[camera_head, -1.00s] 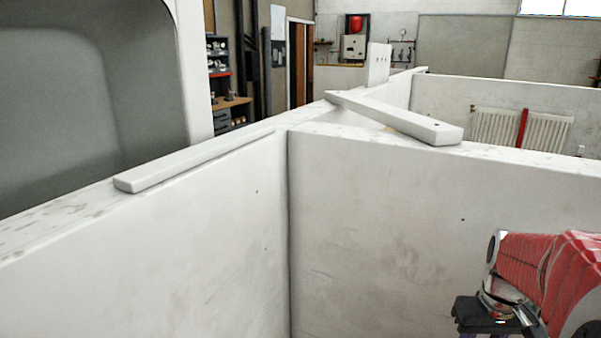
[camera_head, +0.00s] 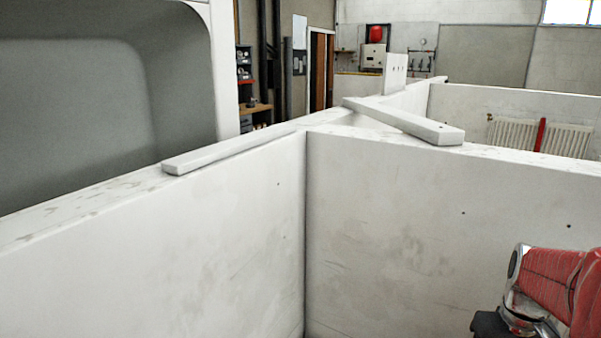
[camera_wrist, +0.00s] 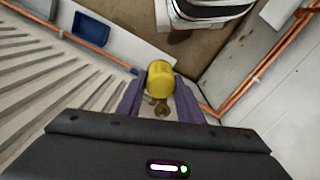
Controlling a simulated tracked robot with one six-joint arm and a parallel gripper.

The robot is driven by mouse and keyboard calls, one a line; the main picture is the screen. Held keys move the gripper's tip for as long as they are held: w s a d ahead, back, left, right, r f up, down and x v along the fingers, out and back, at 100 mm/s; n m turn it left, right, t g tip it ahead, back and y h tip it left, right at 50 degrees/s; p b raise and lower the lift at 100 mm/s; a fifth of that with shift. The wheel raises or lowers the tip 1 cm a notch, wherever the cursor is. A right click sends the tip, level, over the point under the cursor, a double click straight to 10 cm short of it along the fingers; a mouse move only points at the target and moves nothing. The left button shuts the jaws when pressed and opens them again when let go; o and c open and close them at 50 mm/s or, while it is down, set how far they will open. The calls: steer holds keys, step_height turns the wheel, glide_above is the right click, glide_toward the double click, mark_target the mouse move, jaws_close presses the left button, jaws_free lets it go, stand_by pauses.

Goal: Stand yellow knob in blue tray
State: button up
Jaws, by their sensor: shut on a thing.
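In the wrist view, my gripper (camera_wrist: 161,100) is shut on the yellow knob (camera_wrist: 160,76), which sits between its two purple fingers. The knob's yellow cap faces away from the wrist, and a brass-coloured part shows behind it. A blue tray (camera_wrist: 90,29) lies on a white surface at the upper left of the wrist view, apart from the knob. In the head view, neither the knob nor the tray shows; only part of my red arm is at the lower right.
White partition walls (camera_head: 420,225) meet in a corner ahead. Loose boards (camera_head: 225,152) lie on top of them. A radiator (camera_head: 565,138) stands far right. The wrist view shows radiator fins (camera_wrist: 40,92), copper pipes (camera_wrist: 262,78) and a black-and-white object (camera_wrist: 208,10) on the brown floor.

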steer(key=shift+w+a+f, duration=0.1)
steer(key=shift+w+a, duration=0.15)
steer(key=shift+w, duration=0.25)
steer(key=shift+w+a+f, duration=0.1)
steer(key=shift+w+a, duration=0.1)
steer(key=shift+w, duration=0.25)
steer(key=w+a+f+n, duration=0.1)
steer(key=w+a+f, duration=0.3)
steer(key=w+a, duration=0.6)
steer(key=w+a+f+n, duration=0.1)
steer(key=w+a+f, duration=0.3)
steer(key=w+a, duration=0.6)
steer(key=shift+w+a+n, duration=0.3)
steer(key=shift+a, duration=0.95)
steer(key=shift+s, duration=0.1)
